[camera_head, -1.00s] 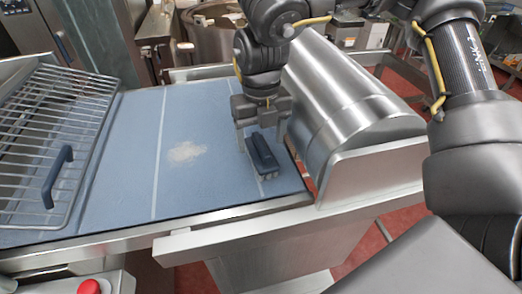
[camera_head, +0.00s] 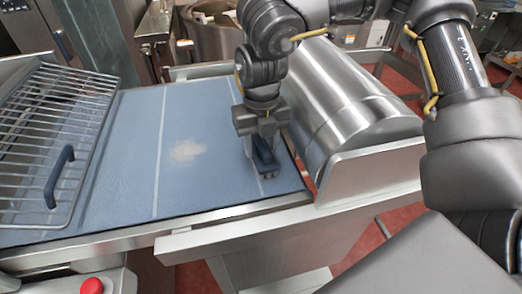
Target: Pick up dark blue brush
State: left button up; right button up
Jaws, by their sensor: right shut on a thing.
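The dark blue brush (camera_head: 266,160) lies on the blue work surface (camera_head: 112,190), near its right end beside the steel cover. My right gripper (camera_head: 264,148) reaches down over the brush from above. Its fingers stand on either side of the brush and are shut on it. The gripper hides part of the brush's far end; the near end with its bristles shows and appears to be at the surface. My left gripper is not in view.
A wire rack (camera_head: 50,140) with a dark blue handle (camera_head: 58,176) covers the left of the surface. A pale powdery patch (camera_head: 187,151) lies mid-surface. A rounded steel cover (camera_head: 345,110) stands close to the right of the brush. A red button (camera_head: 92,286) is at bottom left.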

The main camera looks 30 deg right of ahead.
aim_at(260, 142)
jog(key=shift+w+r, duration=0.1)
jog(key=shift+r, duration=0.4)
notch_tip(260, 142, up, 2)
jog(key=shift+a+r+b, duration=0.1)
jog(key=shift+b, duration=0.4)
jog(key=s+a+r+b, duration=0.5)
jog(key=s+a+r, duration=0.5)
jog(key=shift+w+f, duration=0.1)
